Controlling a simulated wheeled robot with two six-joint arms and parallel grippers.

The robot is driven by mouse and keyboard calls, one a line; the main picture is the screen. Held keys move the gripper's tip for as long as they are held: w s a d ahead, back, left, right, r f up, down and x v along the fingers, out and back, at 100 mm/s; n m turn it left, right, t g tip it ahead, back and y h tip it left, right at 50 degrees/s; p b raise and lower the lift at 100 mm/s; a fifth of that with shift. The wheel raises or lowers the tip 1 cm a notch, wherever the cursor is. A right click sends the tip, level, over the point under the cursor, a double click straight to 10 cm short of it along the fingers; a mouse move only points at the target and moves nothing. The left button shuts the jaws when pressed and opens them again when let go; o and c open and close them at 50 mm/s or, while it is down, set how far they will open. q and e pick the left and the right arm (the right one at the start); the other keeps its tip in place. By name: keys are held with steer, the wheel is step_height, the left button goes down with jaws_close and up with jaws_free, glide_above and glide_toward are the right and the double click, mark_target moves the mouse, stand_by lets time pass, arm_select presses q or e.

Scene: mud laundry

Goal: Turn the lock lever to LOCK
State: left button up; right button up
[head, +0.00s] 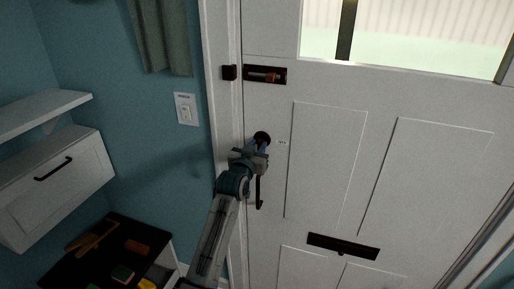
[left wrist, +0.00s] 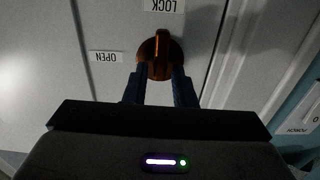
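The lock lever (left wrist: 161,55) is a copper-coloured round knob with a raised ridge, on the white door. In the left wrist view its ridge stands upright, in line with the upside-down LOCK label (left wrist: 164,5); the OPEN label (left wrist: 106,57) is off to the left. My left gripper (left wrist: 160,77) has its two dark blue fingers on either side of the knob's near part, with a gap between them. I cannot tell whether they press on the ridge. In the head view my left gripper (head: 261,148) is at the dark lock, covering part of it. My right gripper is not in view.
A dark door handle (head: 259,190) hangs just below the lock, close to my left gripper. A bolt (head: 265,75) is above, and a mail slot (head: 343,246) lower right. A light switch (head: 185,109), white shelf (head: 40,112) and dark bench top (head: 75,262) are to the left.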

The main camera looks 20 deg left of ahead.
arm_select(q)
steer(key=shift+o, duration=0.7)
steer(key=shift+s+f, duration=0.1)
steer(key=shift+s, duration=0.1)
steer(key=s+b, duration=0.3)
steer(key=s, duration=0.7)
steer(key=shift+s+a+b, duration=0.15)
steer(key=shift+s+b, duration=0.05)
steer(key=shift+b, duration=0.2)
